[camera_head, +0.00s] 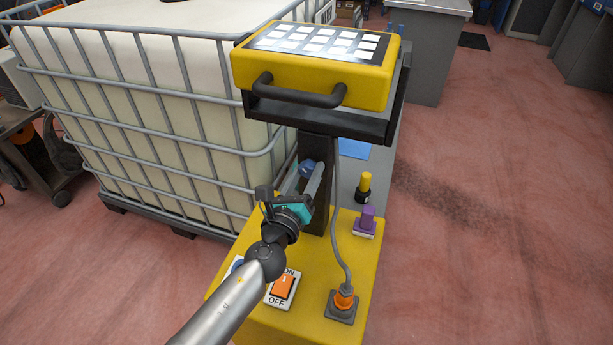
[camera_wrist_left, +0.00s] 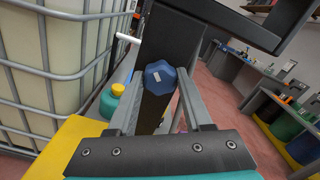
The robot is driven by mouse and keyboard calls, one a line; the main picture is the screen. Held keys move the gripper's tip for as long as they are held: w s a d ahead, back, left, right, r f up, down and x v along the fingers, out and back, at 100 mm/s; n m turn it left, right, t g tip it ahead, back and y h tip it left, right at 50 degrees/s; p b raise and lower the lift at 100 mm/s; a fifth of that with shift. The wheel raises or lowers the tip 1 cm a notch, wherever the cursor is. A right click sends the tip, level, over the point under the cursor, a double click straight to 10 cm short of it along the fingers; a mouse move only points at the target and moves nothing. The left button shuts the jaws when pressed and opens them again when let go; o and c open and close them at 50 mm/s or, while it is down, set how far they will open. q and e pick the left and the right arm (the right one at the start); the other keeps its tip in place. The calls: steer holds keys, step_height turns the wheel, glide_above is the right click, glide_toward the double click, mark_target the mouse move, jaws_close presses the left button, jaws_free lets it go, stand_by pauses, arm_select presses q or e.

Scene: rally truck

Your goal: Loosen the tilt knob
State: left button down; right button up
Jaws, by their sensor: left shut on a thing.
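The tilt knob is a blue faceted knob (camera_head: 307,168) on the side of the black post (camera_head: 319,220) under the yellow lamp head (camera_head: 310,70). In the left wrist view the knob (camera_wrist_left: 160,78) sits between my two finger ends, with a small white mark on its face. My left gripper (camera_head: 311,177) reaches up to it from the front and is shut on it; the fingers (camera_wrist_left: 162,72) lie on either side of the knob. In the head view the fingers partly hide the knob. My right gripper is in neither view.
The yellow base (camera_head: 243,240) carries an orange ON/OFF switch (camera_head: 282,286), an orange cable plug (camera_head: 344,299) and a purple part (camera_head: 367,219). A grey cable (camera_head: 340,240) hangs right of the post. A caged white tank (camera_head: 150,120) stands close on the left. Open floor (camera_head: 480,220) lies right.

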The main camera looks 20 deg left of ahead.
arm_select(q)
steer(key=n+b, duration=0.1)
steer(key=n, duration=0.4)
steer(key=shift+n, duration=0.4)
steer(key=n, duration=0.4)
steer(key=shift+n+b, duration=0.3)
steer(key=shift+b, duration=0.05)
steer(key=shift+r, duration=0.1)
steer(key=shift+c, duration=1.5)
jaws_free()
steer(key=s+b, duration=0.2)
steer(key=s, duration=1.3)
steer(key=shift+a, duration=0.25)
steer(key=shift+n, duration=0.3)
